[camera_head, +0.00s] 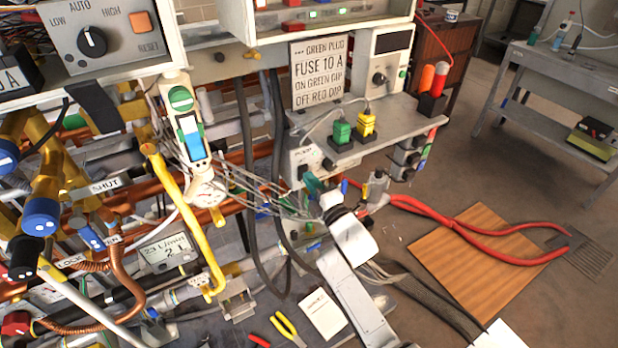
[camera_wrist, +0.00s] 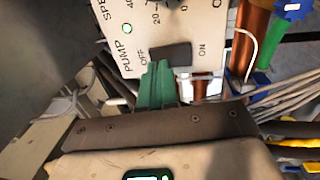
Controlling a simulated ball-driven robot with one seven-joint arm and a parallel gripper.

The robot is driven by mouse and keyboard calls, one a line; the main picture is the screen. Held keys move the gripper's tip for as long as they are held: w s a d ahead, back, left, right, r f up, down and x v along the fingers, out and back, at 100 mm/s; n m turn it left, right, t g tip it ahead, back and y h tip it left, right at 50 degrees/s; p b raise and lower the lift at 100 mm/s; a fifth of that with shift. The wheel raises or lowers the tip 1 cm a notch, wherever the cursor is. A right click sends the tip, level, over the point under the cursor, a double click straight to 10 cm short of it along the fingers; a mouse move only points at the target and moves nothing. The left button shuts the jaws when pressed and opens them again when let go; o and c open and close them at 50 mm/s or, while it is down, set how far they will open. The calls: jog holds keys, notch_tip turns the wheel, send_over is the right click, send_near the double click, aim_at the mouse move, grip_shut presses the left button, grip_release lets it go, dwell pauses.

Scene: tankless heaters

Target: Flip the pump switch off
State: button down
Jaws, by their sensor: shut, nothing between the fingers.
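The pump panel (camera_wrist: 118,57) is a cream plate marked PUMP, OFF and ON in the wrist view. Its dark rocker switch (camera_wrist: 171,55) lies between the OFF and ON marks. My gripper's green fingers (camera_wrist: 157,68) are shut and empty, with their tips at the OFF end of the switch. I cannot tell whether they touch it or which way the rocker is tilted. A small green lamp (camera_wrist: 128,28) glows on the panel. In the head view, the PUMP box (camera_head: 304,156) sits below the grey shelf, with my gripper (camera_head: 311,180) just below it; the switch is not clear there.
A green plug (camera_head: 342,132) and a yellow plug (camera_head: 365,124) stand on the shelf (camera_head: 405,122) above. Loose wires (camera_head: 258,190) and a yellow pipe (camera_head: 185,215) lie left of my gripper. Red hoses (camera_head: 430,207) run right. Open floor is at the right.

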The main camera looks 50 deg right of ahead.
jog(key=shift+w+d, duration=0.2)
jog(key=shift+w, duration=0.45)
jog(key=shift+w+r+b, duration=0.1)
jog(key=shift+w+b, duration=0.1)
jog(key=shift+b, duration=0.1)
jog(key=shift+s, duration=0.15)
